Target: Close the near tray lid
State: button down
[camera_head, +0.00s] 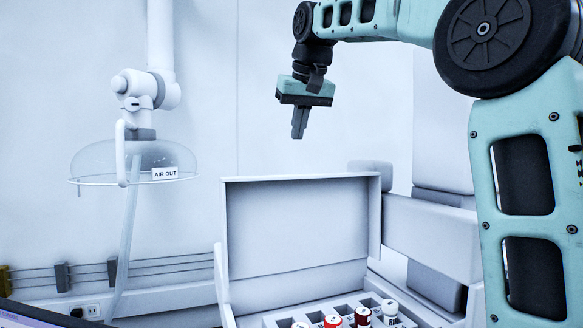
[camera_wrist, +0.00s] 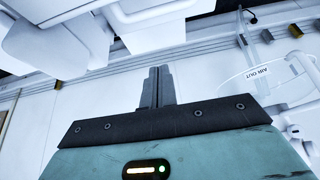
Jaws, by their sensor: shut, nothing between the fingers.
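The white tray lid (camera_head: 297,228) stands open and roughly upright at the back of the tray in the head view. Below it the near tray (camera_head: 275,319) holds several capped vials (camera_head: 362,315) with red and white tops in a slotted insert. My gripper (camera_head: 299,136) is shut and empty, pointing down, above the lid's top edge and apart from it in the picture. In the wrist view my gripper's fingers (camera_wrist: 158,72) are together with nothing between them. The lid cannot be made out for sure in the wrist view.
A clear extraction hood (camera_head: 133,165) marked AIR OUT hangs at the left from a white arm. White instrument blocks (camera_head: 432,235) stand right of the lid. A rail with sockets (camera_head: 60,280) runs along the wall. The air left of my gripper is clear.

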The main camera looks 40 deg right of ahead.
notch_tip(320, 180, down, 9)
jog(key=p, duration=0.3)
jog(key=shift+w, duration=0.2)
